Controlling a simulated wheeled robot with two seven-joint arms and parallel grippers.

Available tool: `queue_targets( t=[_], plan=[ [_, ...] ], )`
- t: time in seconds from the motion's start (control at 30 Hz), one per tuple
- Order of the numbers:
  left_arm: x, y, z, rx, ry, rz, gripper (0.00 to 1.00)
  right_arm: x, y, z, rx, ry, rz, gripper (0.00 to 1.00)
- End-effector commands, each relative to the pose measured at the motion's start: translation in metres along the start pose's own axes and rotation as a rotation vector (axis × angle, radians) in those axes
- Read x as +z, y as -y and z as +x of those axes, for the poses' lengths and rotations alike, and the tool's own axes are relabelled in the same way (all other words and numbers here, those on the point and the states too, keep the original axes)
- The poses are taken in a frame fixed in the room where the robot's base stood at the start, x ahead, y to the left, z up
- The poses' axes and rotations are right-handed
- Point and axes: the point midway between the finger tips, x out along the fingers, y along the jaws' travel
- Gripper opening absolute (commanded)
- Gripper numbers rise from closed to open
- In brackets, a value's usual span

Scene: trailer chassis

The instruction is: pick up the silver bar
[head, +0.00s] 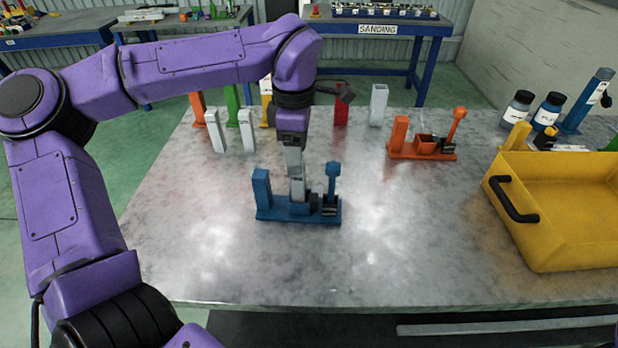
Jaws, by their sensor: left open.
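Several silver bars stand on the grey table: two side by side at the left (216,131) (247,131) and one further back to the right (378,105). My left gripper (297,190) points straight down at the middle of a blue chassis (271,213), between its tall block and its round-topped post. The jaws are open. They are small and grey here, so I cannot tell whether a silver bar is between them. My right gripper is out of view.
An orange chassis (423,152) stands at the back right, and a yellow bin (560,225) with a black handle at the right. Orange, green, yellow and red (341,112) bars stand at the back. The table front is clear.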

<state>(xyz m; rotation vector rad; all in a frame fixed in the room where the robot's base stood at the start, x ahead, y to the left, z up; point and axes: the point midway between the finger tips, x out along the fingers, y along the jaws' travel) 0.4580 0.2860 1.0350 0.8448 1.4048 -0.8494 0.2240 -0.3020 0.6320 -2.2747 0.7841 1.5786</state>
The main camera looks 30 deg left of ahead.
Motion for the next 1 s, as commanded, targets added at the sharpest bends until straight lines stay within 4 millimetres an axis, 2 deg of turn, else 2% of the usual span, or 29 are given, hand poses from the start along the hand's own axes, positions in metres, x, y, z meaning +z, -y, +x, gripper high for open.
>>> queue_targets(
  t=[0.1, 0.27, 0.43, 0.53, 0.73, 0.77, 0.9, 0.93, 1.0],
  plan=[
    [0.000, -0.002, 0.021, -0.004, -0.001, -0.002, 0.62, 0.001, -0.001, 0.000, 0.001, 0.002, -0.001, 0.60],
    [0.003, -0.003, 0.041, -0.006, -0.004, -0.004, 0.62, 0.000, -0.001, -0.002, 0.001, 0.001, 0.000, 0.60],
    [0.007, -0.001, 0.072, -0.007, -0.003, -0.005, 0.62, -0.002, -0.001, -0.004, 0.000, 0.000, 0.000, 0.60],
    [0.006, -0.001, 0.080, -0.004, -0.001, -0.006, 0.62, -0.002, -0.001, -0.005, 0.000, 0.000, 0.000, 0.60],
    [0.006, -0.001, 0.082, -0.002, -0.001, -0.006, 0.62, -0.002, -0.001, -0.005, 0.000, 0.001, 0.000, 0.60],
    [0.006, -0.001, 0.082, -0.003, -0.001, -0.006, 0.55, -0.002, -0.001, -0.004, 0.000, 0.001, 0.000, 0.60],
    [0.007, -0.001, 0.082, -0.003, -0.001, -0.006, 0.10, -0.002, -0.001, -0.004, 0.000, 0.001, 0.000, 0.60],
    [0.007, -0.001, 0.082, -0.003, -0.001, -0.006, 0.02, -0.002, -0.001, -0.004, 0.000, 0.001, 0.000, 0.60],
    [0.007, -0.001, 0.081, -0.002, -0.001, -0.005, 0.02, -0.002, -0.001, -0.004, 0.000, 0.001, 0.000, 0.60]
  ],
)
